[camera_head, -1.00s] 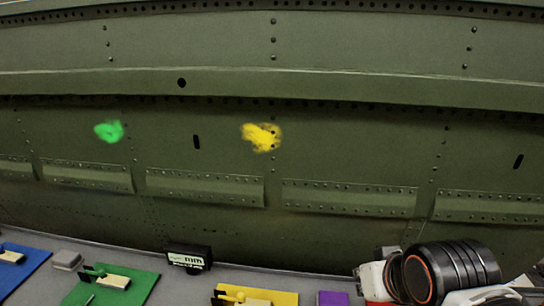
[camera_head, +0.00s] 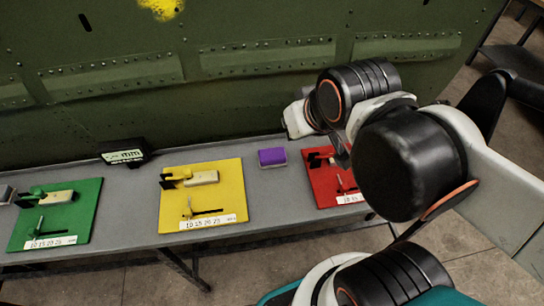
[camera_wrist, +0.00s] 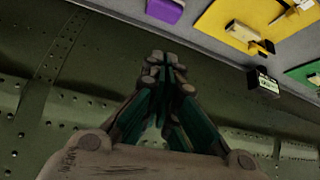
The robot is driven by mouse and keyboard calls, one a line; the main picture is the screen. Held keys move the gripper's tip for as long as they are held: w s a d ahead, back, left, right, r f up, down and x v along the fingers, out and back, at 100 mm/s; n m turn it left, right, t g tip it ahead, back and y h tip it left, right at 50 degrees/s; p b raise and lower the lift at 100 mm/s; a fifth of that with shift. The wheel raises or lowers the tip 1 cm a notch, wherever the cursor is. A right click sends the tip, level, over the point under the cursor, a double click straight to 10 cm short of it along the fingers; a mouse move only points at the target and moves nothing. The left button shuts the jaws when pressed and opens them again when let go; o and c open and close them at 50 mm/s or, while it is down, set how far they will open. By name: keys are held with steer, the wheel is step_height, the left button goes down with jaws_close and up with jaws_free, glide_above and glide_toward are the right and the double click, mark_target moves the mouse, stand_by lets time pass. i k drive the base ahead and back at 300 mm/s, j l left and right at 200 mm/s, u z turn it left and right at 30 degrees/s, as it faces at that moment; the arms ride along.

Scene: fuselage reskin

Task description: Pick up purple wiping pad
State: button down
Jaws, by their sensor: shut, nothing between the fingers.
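The purple wiping pad (camera_head: 272,156) lies on the grey table between the yellow board and the red board. It also shows at the top of the wrist view (camera_wrist: 166,9), partly cut off by the frame edge. My gripper (camera_wrist: 166,68) is shut and empty in the wrist view, in front of the green fuselage panel and apart from the pad.
A yellow board (camera_head: 228,200), a green board (camera_head: 84,215) and a red board (camera_head: 322,188) with fittings lie on the grey table (camera_head: 130,205). A small black display (camera_head: 124,153) stands near the green fuselage (camera_head: 160,110). A yellow patch (camera_head: 160,8) marks the fuselage.

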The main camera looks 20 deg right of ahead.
mark_target(277, 158)
steer(key=j+z, duration=0.25)
steer(key=z, duration=0.2)
steer(key=k+j+z, duration=0.1)
steer(key=j+z, duration=0.15)
steer(key=z, duration=0.25)
